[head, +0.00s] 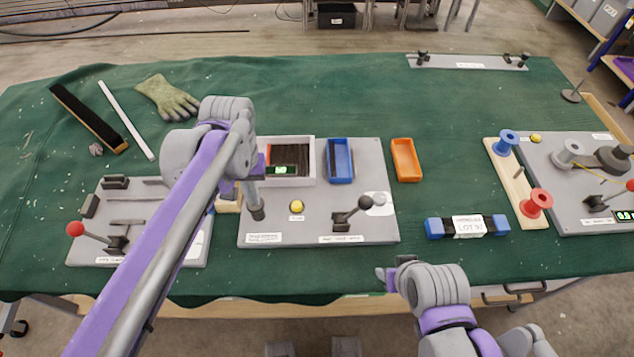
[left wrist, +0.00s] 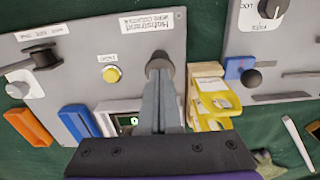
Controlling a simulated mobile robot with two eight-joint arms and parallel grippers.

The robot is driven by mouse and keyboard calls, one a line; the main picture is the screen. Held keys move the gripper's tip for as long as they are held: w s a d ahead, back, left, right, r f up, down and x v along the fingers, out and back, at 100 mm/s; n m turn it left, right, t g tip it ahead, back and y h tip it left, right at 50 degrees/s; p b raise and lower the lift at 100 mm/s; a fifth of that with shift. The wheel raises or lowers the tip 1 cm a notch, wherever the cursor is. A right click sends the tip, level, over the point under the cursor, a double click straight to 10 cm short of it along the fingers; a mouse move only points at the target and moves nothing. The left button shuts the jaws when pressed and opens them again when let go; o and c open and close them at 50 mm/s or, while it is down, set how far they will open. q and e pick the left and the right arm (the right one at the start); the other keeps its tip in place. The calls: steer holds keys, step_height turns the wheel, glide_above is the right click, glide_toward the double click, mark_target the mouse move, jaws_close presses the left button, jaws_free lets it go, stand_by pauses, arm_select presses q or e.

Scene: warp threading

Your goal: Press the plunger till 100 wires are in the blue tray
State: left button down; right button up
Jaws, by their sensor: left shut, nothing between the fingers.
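The grey counting station lies mid-table. Its dark plunger knob (head: 257,210) stands at the station's left; in the left wrist view the knob (left wrist: 158,66) is right at my fingertips. My left gripper (head: 251,197) is shut and empty, pointing down at the knob; contact looks likely but pressing depth cannot be told. The blue tray (head: 340,177) sits right of the white wire hopper (head: 305,148); it also shows in the left wrist view (left wrist: 76,122). Its inside is dark and wires cannot be counted. A small green display (head: 283,170) seems to read 50. My right gripper (head: 391,279) hangs by the front edge, jaw state unclear.
A yellow button (head: 297,207) and a black lever (head: 350,213) are on the station. An orange tray (head: 406,160) stands right of it. A red-knobbed fixture (head: 90,236) is left, a spool rack (head: 520,190) right. Yellow-and-wood parts (left wrist: 212,98) sit close beside the plunger.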

arm_select(q)
steer(key=shift+r+p, duration=1.5)
steer(key=shift+r, duration=0.3)
arm_select(e)
steer(key=shift+w+r, duration=0.2)
steer(key=shift+r, duration=1.3)
arm_select(q)
steer(key=shift+f, duration=0.25)
arm_select(e)
steer(key=shift+f, duration=0.15)
arm_select(q)
steer(key=shift+f+b, duration=1.1)
steer(key=shift+f, duration=0.5)
arm_select(e)
steer(key=shift+s+f, duration=0.15)
steer(key=shift+f, duration=0.8)
arm_select(q)
steer(key=shift+r, duration=0.15)
arm_select(e)
steer(key=shift+r, duration=0.15)
arm_select(q)
steer(key=shift+r+p, duration=1.5)
steer(key=shift+r, duration=0.2)
arm_select(e)
steer(key=shift+w+r, duration=0.2)
steer(key=shift+r, duration=1.2)
arm_select(q)
steer(key=shift+r, duration=0.1)
